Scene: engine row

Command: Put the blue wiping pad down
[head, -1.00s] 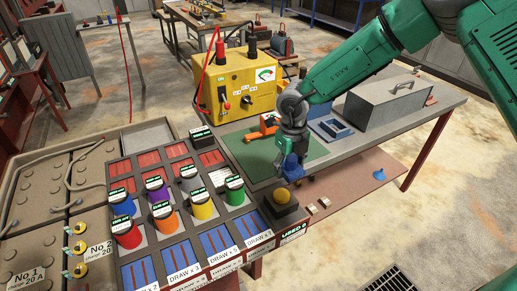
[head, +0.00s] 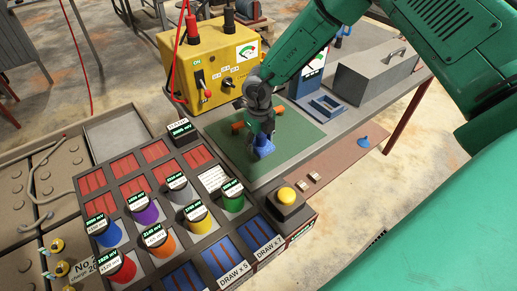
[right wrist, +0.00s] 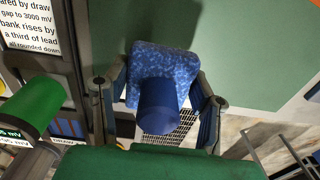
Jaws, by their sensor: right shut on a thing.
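My right gripper (head: 262,132) is shut on the blue wiping pad (head: 264,148) and points down over the green mat (head: 300,133). In the right wrist view, the speckled blue pad (right wrist: 165,62) has a smooth dark blue knob (right wrist: 157,105) between the two fingers (right wrist: 160,103). The pad's far end overlaps the green mat (right wrist: 240,50) in that view. I cannot tell whether the pad touches the mat. My left gripper is not in view.
An orange object (head: 238,127) lies on the mat behind the gripper. A yellow push button (head: 287,195) stands in front, near a rack of coloured cylinders (head: 160,240). A yellow meter box (head: 212,65) is behind left. A blue tray (head: 327,106) and grey box (head: 370,80) are right.

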